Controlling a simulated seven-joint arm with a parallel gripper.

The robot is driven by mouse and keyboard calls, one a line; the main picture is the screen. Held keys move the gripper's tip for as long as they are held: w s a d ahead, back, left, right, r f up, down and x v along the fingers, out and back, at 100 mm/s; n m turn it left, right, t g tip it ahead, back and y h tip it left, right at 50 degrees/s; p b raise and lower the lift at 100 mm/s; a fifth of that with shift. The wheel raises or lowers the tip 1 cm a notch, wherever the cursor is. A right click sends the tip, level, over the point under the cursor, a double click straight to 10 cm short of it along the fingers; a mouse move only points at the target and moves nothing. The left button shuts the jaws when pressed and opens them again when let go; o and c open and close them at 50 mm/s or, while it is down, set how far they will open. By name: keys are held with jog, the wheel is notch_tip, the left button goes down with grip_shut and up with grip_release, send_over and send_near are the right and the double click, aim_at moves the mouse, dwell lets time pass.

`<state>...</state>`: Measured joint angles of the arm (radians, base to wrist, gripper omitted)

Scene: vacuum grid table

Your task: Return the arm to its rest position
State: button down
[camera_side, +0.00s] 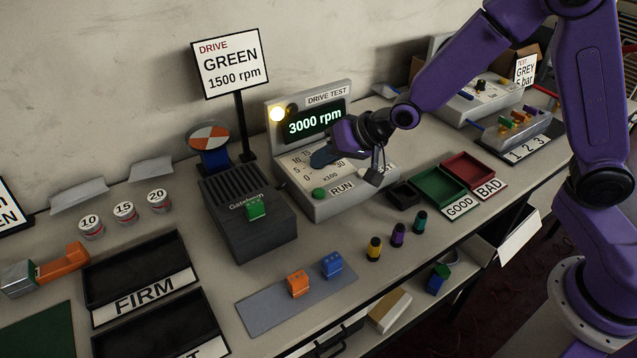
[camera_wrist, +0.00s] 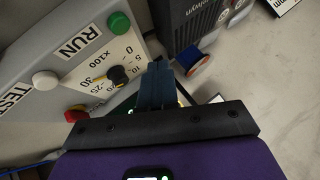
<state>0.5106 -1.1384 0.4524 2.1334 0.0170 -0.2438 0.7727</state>
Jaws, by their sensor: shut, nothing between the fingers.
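My purple arm reaches in from the right in the side view. My gripper (camera_side: 322,158) hangs in front of the drive test unit (camera_side: 340,207), with its blue fingers shut and empty. In the wrist view my gripper (camera_wrist: 157,88) shows its blue fingers together, and the unit's dial knob (camera_wrist: 118,75) is close to their left. I cannot tell whether the fingers touch the unit.
A sign (camera_side: 229,63) reading "DRIVE GREEN 1500 rpm" stands behind. A dark box (camera_side: 262,240) with a green block (camera_side: 256,209) is left of the unit. GOOD (camera_side: 438,190) and BAD (camera_side: 470,170) trays lie right. Orange (camera_side: 298,284) and blue (camera_side: 332,264) blocks sit in front.

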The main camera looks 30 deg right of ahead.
dwell(0.3)
jog(key=s+d+r+n+g+h, duration=0.1)
jog(key=s+d+n, duration=0.3)
jog(key=s, duration=0.6)
jog(key=s+d+r+n+g+h, duration=0.2)
jog(key=s+d+n, duration=0.3)
jog(key=s, duration=0.6)
jog(key=s+d+r+n+g+h, duration=0.2)
jog(key=s+d+n+g, duration=0.2)
jog(key=s, duration=0.7)
jog(key=shift+s+d+r+n, duration=0.25)
jog(key=shift+d+n, duration=0.45)
jog(key=shift+d, duration=0.3)
